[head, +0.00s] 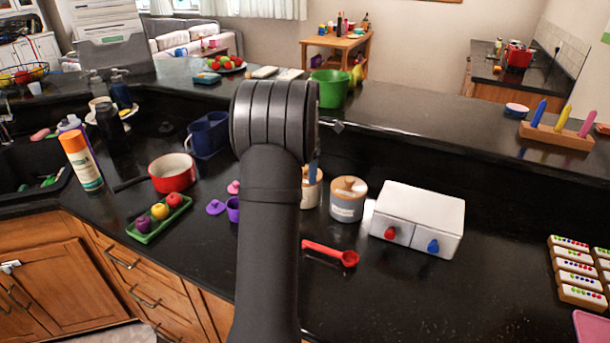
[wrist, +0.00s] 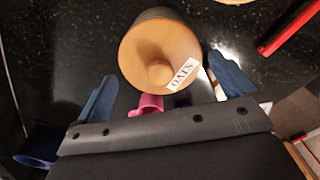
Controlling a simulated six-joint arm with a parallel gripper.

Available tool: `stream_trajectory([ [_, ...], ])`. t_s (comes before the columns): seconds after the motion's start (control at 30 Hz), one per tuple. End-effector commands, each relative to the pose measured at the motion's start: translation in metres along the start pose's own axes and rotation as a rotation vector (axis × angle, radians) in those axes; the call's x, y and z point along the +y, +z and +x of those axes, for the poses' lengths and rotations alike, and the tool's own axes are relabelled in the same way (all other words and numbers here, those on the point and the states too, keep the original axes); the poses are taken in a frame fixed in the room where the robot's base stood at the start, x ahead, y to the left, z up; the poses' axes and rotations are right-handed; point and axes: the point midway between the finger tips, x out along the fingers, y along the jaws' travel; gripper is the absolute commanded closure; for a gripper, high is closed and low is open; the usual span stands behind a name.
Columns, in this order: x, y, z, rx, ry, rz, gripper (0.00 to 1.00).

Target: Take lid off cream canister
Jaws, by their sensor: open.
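A canister (head: 311,192) with a tan lid is partly hidden behind my arm on the black counter in the head view. In the wrist view a tan canister top with a round knob (wrist: 158,72) and a white label that seems to read "OATS" lies ahead, between my gripper's (wrist: 162,66) two blue fingers. The fingers are spread apart; I cannot tell if they touch it. My gripper is mostly hidden by my arm in the head view.
A red spoon (head: 332,253) lies in front of the canisters. A white two-drawer box (head: 418,217) stands right. Left are a purple cup (head: 233,209), a red pot (head: 172,173) and a green fruit tray (head: 160,222).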

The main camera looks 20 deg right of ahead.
Motion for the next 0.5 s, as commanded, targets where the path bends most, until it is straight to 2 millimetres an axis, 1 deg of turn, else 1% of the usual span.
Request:
stream_trajectory([
  [0.03,-0.0005,-0.0006,0.0064,0.001,-0.002,-0.001,0.0],
  [0.1,-0.0003,-0.0006,0.0112,0.001,0.0,-0.001,0.0],
  [0.37,0.0,-0.0005,0.013,0.0,0.002,-0.001,0.0],
  [0.5,0.0,-0.0005,0.0129,0.0,0.002,-0.001,0.28],
])
